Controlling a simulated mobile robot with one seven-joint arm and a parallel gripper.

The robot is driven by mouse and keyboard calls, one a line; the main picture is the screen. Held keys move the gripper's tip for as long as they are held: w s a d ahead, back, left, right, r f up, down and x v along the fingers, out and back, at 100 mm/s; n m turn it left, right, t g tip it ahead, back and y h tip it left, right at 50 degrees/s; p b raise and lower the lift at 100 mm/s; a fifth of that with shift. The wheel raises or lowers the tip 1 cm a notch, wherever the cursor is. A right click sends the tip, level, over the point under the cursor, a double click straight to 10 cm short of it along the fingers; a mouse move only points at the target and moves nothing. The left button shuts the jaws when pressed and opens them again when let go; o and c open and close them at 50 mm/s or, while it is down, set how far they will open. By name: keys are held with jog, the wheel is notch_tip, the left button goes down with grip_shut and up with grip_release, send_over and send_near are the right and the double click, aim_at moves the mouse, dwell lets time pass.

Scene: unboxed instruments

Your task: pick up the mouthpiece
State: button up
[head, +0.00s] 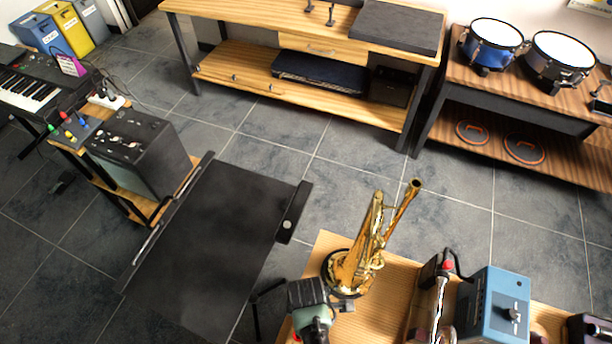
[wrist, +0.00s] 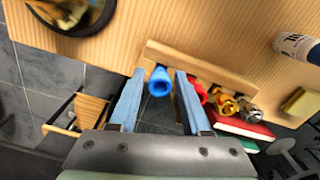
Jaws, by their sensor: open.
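In the wrist view, a blue mouthpiece (wrist: 159,82) stands in a row with a red one (wrist: 199,92), a gold one (wrist: 224,104) and a silver one (wrist: 249,112) along a wooden rack (wrist: 195,64) at the table's edge. My gripper (wrist: 160,73) is open and empty. In the wrist view the blue mouthpiece appears between its two blue fingers, with a gap on each side. I cannot tell how far it is in depth. The red one is close beside the right finger. In the head view my wrist hides the rack.
A brass horn (head: 365,245) stands on a round black base on the wooden table (head: 391,302). A blue box (head: 492,303) is to its right. Red and green books (wrist: 243,127) and a yellow block (wrist: 299,103) lie near the rack. A white bottle (wrist: 296,45) lies on the tabletop.

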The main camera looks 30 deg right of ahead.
grip_shut()
jog(key=shift+r, duration=0.15)
notch_tip(320, 180, up, 9)
jog(key=shift+r, duration=0.15)
notch_tip(320, 180, up, 4)
jog(key=p, duration=0.4)
jog(key=shift+r+p, duration=0.25)
jog(key=shift+p, duration=0.05)
dwell(0.5)
jog(key=shift+f, duration=0.1)
